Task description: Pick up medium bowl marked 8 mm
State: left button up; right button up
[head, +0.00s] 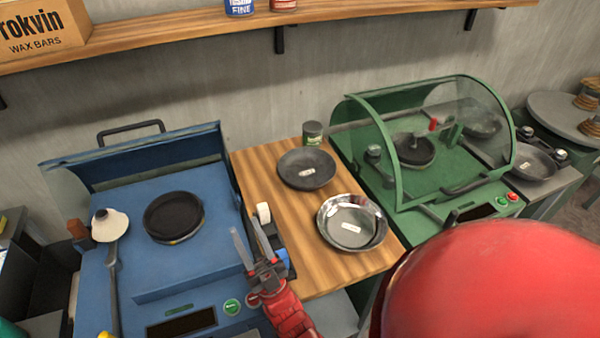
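Two labelled bowls rest on the wooden table: a dark grey bowl (306,180) at the back and a shiny steel bowl (377,232) nearer the front. Each has a small white tag inside, too small to read, so I cannot tell which is marked 8 mm. Another tagged grey bowl (531,170) sits at the far right. My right gripper (247,227) is open and empty, its two fingers apart, near the table's left edge beside the blue machine. It is left of the steel bowl and below-left of the dark bowl. My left gripper is not in view.
A blue machine (150,270) at left holds a dark pan (174,214). A green machine (395,205) with a curved clear cover stands right of the table. A small can (312,134) stands at the back.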

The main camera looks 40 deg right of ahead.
jog(key=w+d+f+n+g+h, duration=0.1)
jog(key=w+d+g+h, duration=0.2)
jog(key=w, duration=0.7)
jog(key=w+d+f+n+g+h, duration=0.15)
jog(key=w+g, duration=0.25)
jog(key=w, duration=0.5)
jog(key=w+d+n+g+h, duration=0.1)
jog(key=w+g+h, duration=0.3)
jog(key=w, duration=0.6)
jog(key=s+d+f+m+g+h, duration=0.1)
jog(key=s+d+g+h, duration=0.1)
jog(key=d+g, duration=0.45)
jog(key=s+d+f+g+h, duration=0.1)
jog(key=s+d+g, duration=0.2)
jog(key=d+g, duration=0.35)
jog(key=s+g+y, duration=0.2)
jog(key=s+g, duration=0.1)
jog(key=s, duration=0.4)
jog(key=x, duration=1.2)
jog(key=shift+s+a+f, duration=0.25)
jog(key=shift+s+f, duration=0.05)
jog(key=shift+s, duration=0.05)
jog(key=p+x, duration=0.2)
jog(key=x, duration=0.3)
jog(key=shift+s+d, duration=0.1)
jog(key=shift+s, duration=0.1)
jog(key=shift+w+d+f, duration=0.1)
jog(key=shift+w+f, duration=0.05)
jog(key=shift+f, duration=0.15)
grip_shut()
